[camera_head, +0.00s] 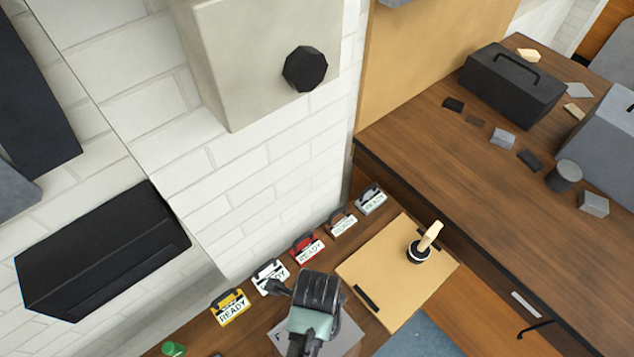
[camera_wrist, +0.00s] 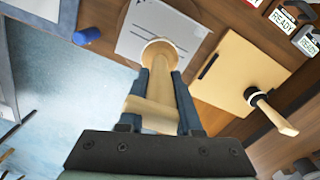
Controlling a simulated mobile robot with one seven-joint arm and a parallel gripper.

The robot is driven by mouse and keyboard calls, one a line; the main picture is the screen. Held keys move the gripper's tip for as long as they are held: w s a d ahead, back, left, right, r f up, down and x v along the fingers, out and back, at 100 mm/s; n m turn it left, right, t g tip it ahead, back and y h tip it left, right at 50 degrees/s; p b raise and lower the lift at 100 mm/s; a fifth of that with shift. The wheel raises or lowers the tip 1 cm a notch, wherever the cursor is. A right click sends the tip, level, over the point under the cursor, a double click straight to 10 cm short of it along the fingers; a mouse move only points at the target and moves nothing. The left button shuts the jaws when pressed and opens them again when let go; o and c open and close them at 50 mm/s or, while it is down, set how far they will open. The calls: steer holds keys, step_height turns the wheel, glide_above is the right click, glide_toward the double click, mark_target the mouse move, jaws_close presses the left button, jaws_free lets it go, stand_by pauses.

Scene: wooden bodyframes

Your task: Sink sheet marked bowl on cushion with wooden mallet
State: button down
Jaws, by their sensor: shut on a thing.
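My gripper (camera_wrist: 160,85) is shut on a pale wooden tool (camera_wrist: 157,62), apparently the wooden mallet. Its rounded, pale-rimmed end points away from my wrist, over a light grey sheet (camera_wrist: 140,30) with printed lines. I cannot tell whether it touches the sheet. In the head view my gripper (camera_head: 312,318) hides the tool and part of the grey sheet (camera_head: 347,335). A second tool (camera_head: 420,250), with a wooden handle and dark round base, stands on a tan board (camera_head: 385,275). It also shows in the wrist view (camera_wrist: 270,110). I cannot make out a bowl or cushion.
A row of READY-labelled holders, including a yellow one (camera_head: 231,308) and a red one (camera_head: 308,248), lines the wall side. A blue cylinder (camera_wrist: 87,35) shows left of the sheet. A dark toolbox (camera_head: 512,85) and small blocks occupy the right-hand bench (camera_head: 450,150).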

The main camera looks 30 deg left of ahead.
stand_by(0.3)
steer(key=s+d+r, duration=0.2)
steer(key=s, duration=0.6)
steer(key=shift+s+d, duration=0.25)
steer(key=shift+s, duration=0.1)
stand_by(0.4)
